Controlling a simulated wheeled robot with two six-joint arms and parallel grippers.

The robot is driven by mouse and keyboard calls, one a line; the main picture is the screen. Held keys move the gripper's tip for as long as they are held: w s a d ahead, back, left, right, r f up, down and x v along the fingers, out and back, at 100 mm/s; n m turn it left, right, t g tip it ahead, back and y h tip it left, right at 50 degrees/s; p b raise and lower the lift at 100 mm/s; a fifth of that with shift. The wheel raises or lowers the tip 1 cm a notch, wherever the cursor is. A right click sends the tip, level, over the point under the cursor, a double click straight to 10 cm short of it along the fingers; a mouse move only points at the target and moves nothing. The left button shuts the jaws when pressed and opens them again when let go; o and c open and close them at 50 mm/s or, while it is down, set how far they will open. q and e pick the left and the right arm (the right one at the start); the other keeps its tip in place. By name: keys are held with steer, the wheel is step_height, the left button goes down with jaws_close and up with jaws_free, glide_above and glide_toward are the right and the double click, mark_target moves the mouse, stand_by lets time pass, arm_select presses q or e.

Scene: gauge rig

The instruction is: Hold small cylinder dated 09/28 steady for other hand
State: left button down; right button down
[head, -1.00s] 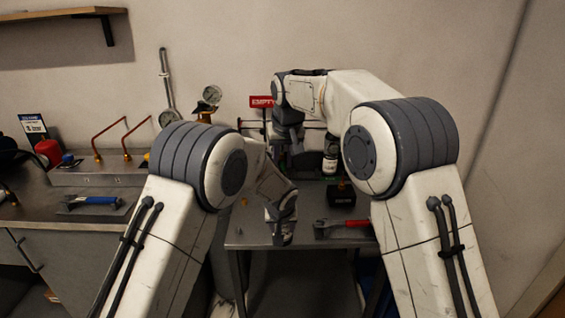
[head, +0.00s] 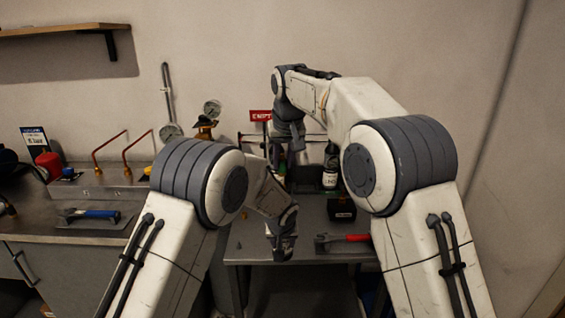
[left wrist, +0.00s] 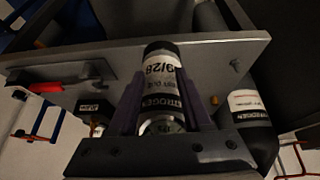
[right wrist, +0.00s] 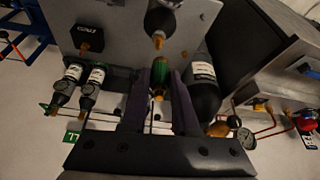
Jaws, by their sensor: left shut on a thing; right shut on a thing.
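The small cylinder dated 09/28 (left wrist: 160,85) is dark with a white label, and it stands between the fingers of my left gripper (left wrist: 160,110) in the left wrist view. The gripper is shut on it. In the head view my left gripper (head: 281,248) is over the bench's front edge, and the cylinder cannot be made out there. In the right wrist view a dark cylinder with a brass valve (right wrist: 158,40) is just beyond my right gripper (right wrist: 158,90). That gripper is shut on a slim green and reddish-brown thing (right wrist: 159,75), mostly hidden by the fingers.
A red-handled wrench (head: 345,239) and a black box (head: 342,208) are on the bench, right of my left gripper. A large cylinder (right wrist: 202,90) is close beside my right gripper.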

arm_select(q)
steer(key=shift+g, duration=0.5)
steer(key=f, duration=0.1)
steer(key=s+a+f, duration=0.1)
steer(key=s+f, duration=0.1)
steer(key=f, duration=0.1)
steer(key=shift+a, duration=0.2)
arm_select(e)
steer(key=shift+f, duration=0.3)
arm_select(q)
steer(key=shift+c, duration=1.3)
jaws_free()
steer(key=shift+f+y, duration=0.1)
steer(key=shift+y, duration=0.2)
arm_select(e)
steer(key=shift+w, duration=0.35)
arm_select(q)
steer(key=s+r+t, duration=0.1)
steer(key=s+r, duration=0.2)
steer(key=r, duration=1.2)
steer(key=shift+s+d, duration=0.15)
steer(key=shift+d, duration=0.25)
steer(key=shift+p, duration=0.3)
step_height(320, 180, up, 7)
steer(key=p, duration=0.5)
arm_select(e)
steer(key=shift+r, duration=2.65)
